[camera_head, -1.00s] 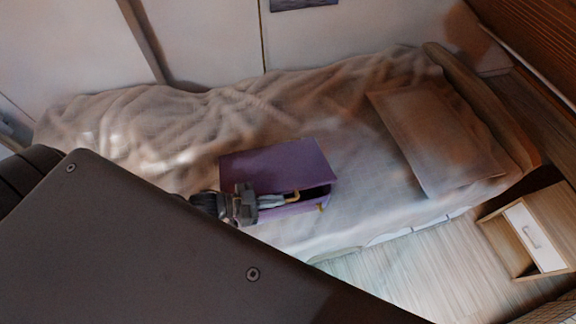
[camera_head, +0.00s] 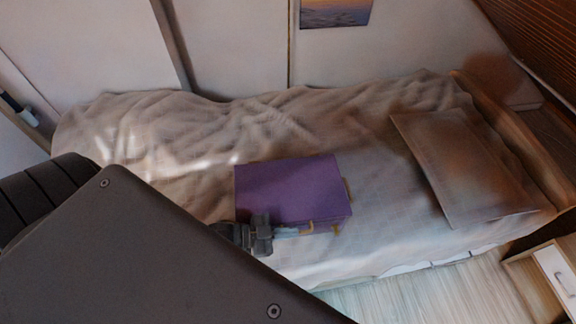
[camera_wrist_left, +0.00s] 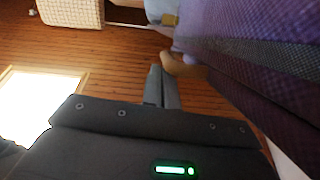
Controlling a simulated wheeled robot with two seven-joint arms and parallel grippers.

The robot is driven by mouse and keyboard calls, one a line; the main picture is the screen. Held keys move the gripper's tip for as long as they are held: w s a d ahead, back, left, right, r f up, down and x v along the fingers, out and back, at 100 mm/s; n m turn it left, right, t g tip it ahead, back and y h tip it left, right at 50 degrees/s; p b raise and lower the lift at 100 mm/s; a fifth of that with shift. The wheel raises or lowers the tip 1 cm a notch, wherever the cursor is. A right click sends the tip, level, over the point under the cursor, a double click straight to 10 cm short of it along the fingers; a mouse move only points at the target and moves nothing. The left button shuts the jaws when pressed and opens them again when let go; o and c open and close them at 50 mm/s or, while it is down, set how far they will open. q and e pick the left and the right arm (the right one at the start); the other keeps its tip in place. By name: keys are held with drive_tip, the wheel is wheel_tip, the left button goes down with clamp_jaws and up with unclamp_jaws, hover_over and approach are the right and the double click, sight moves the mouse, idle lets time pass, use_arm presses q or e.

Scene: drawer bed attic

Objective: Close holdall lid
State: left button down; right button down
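The purple holdall (camera_head: 288,188) lies on the bed, and its lid is down flat over the body in the head view. No clear gap shows along its front edge. Tan fittings show on its front and right sides. My left gripper (camera_head: 300,231) is at the front edge of the holdall, beside a tan handle. In the left wrist view the two fingers (camera_wrist_left: 162,84) lie close together, with their tips next to the tan handle (camera_wrist_left: 185,68) and the purple fabric (camera_wrist_left: 255,70). I cannot see a firm hold on the handle. My right gripper is not in view.
The bed (camera_head: 150,140) has a rumpled beige cover, with a pillow (camera_head: 465,165) to the right of the holdall. A bedside cabinet (camera_head: 525,275) stands at the lower right. The wall is behind the bed. My own dark arm link covers the lower left.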

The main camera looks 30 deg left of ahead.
use_arm(q)
drive_tip(key=shift+s+f, duration=0.15)
drive_tip(key=shift+f, duration=0.1)
wheel_tip(320, 180, up, 6)
drive_tip(key=f+p, duration=0.1)
drive_tip(key=p, duration=0.5)
drive_tip(key=b+v, duration=0.3)
drive_tip(key=v, duration=0.6)
drive_tip(key=shift+s+f+b, duration=0.2)
drive_tip(key=shift+s+b, duration=0.1)
drive_tip(key=shift+s, duration=0.3)
drive_tip(key=shift+d, duration=0.1)
